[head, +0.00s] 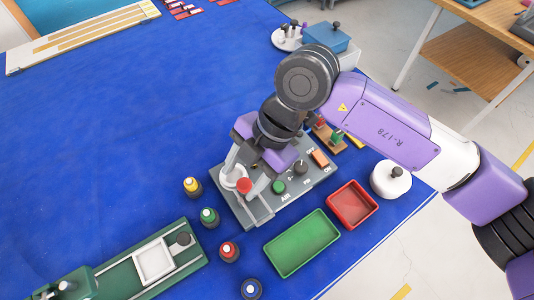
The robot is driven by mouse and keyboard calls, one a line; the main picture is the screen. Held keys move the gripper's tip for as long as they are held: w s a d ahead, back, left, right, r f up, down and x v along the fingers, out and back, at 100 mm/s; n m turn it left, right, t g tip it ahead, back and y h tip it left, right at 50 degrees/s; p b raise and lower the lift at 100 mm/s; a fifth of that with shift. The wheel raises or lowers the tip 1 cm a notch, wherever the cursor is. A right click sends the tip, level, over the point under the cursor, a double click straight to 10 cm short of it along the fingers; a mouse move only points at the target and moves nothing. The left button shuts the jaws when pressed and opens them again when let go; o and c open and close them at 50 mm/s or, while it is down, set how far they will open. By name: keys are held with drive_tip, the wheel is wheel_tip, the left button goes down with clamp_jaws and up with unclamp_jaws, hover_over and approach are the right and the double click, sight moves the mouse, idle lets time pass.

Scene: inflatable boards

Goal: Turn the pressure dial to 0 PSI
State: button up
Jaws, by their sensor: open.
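The grey control panel (262,207) lies on the blue table covering, in the middle right of the head view. A dark knob (301,167), which looks like the pressure dial, sits on it beside a "0" mark and above the "PSI" lettering. Its exact pointer setting is too small to read. A green button (279,187) by the "AIR" lettering and an orange switch (320,158) between "OFF" and "ON" are beside it. My gripper (258,162) is open, above the panel's upper left part, left of the dark knob. My wrist and gripper hide part of the panel.
A red-topped fixture (243,186) stands on the panel's left. A green tray (302,243), a red tray (352,204) and a white lidded pot (390,179) are close by. Several small bottles (209,217) stand left of the panel.

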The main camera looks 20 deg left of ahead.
sight(301, 166)
drive_tip(key=w+d+t+h, duration=0.1)
drive_tip(key=w+d, duration=0.2)
drive_tip(key=w+d+m+t+h, duration=0.1)
drive_tip(key=w+d, duration=0.2)
drive_tip(key=w+d+r+m+t+h, duration=0.1)
drive_tip(key=w+d+h, duration=0.1)
drive_tip(key=w+d, duration=0.1)
drive_tip(key=shift+w+d+p, duration=0.35)
drive_tip(key=shift+w, duration=0.2)
drive_tip(key=shift+w+d+f+m, duration=0.15)
drive_tip(key=shift+w+d+m, duration=0.05)
drive_tip(key=shift+m, duration=0.1)
drive_tip(key=shift+f+p, duration=0.9)
drive_tip(key=shift+f, duration=2.85)
drive_tip(key=shift+c, duration=0.2)
clamp_jaws()
